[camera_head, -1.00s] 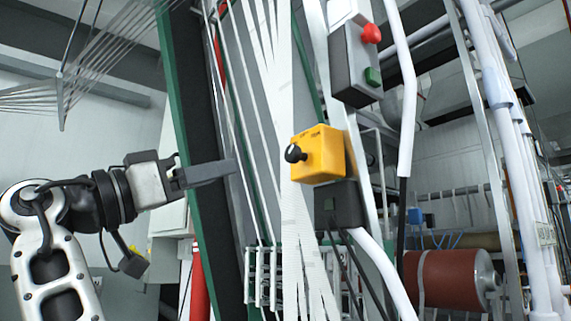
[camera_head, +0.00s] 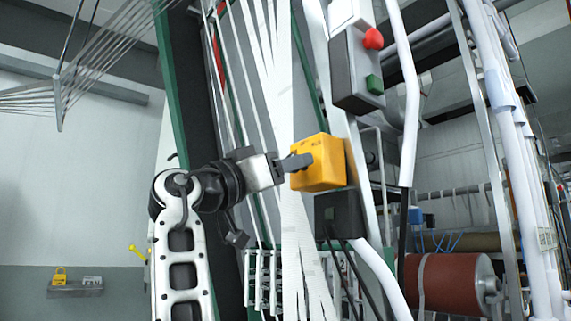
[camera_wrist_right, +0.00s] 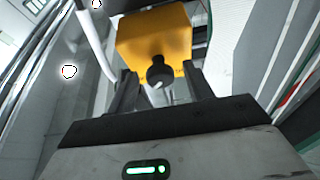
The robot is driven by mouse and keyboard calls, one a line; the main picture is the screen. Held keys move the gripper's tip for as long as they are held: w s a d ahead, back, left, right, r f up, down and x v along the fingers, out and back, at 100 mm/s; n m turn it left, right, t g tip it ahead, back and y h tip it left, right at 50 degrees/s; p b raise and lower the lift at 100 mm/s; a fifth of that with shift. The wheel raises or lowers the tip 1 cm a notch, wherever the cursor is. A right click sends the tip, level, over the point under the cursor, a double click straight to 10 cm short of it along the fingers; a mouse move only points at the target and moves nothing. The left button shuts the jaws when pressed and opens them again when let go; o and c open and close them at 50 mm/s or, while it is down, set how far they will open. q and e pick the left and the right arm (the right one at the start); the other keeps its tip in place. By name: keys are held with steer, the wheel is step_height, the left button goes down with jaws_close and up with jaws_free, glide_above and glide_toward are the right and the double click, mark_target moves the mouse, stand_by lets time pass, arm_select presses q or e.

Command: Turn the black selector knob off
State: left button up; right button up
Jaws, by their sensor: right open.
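The yellow switch box (camera_head: 328,168) is on the machine's upright frame, right of centre in the head view. Its black selector knob (camera_wrist_right: 159,74) shows in the wrist view, sticking out of the box (camera_wrist_right: 155,36) with a white mark on it. In the head view the knob is hidden behind my fingers. My right gripper (camera_head: 302,162) is at the front of the box. In the wrist view its two fingers (camera_wrist_right: 160,88) are open, one on each side of the knob, with gaps between. My left gripper is not in view.
Above the box is a grey control box with a red button (camera_head: 373,39) and a green button (camera_head: 373,83). A dark box (camera_head: 338,212) with cables is just below. White webbing strips (camera_head: 291,230) run close to the left. A red-brown roller (camera_head: 450,283) is at lower right.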

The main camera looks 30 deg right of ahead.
steer(key=c, duration=1)
steer(key=shift+o, duration=0.2)
steer(key=shift+n, duration=0.5)
steer(key=n+t+y, duration=0.1)
steer(key=n, duration=0.2)
steer(key=n+t, duration=0.2)
steer(key=n, duration=0.2)
steer(key=n+t+y+p, duration=0.1)
steer(key=n+t, duration=0.1)
steer(key=n, duration=0.2)
steer(key=shift+s+r+y, duration=0.1)
steer(key=shift+s+y, duration=0.15)
steer(key=shift+y, duration=0.05)
steer(key=shift+n+t, duration=0.3)
